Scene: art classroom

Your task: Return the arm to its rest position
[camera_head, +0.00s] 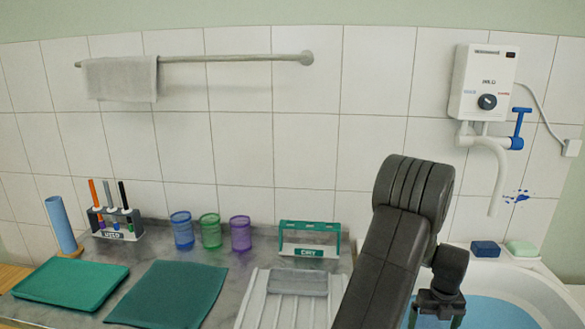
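My arm rises from the bottom edge right of centre, bends at a dark grey elbow and comes down on the right. My gripper (436,315) points down over the basin (535,284) of blue water. Its two fingers stand apart, with blue showing between them; I see nothing held there. The fingertips run to the bottom edge of the view, so their ends are hidden.
A ribbed drainer (258,303) holding a grey block lies left of my arm. Behind it stands a green-and-white rack (310,239).

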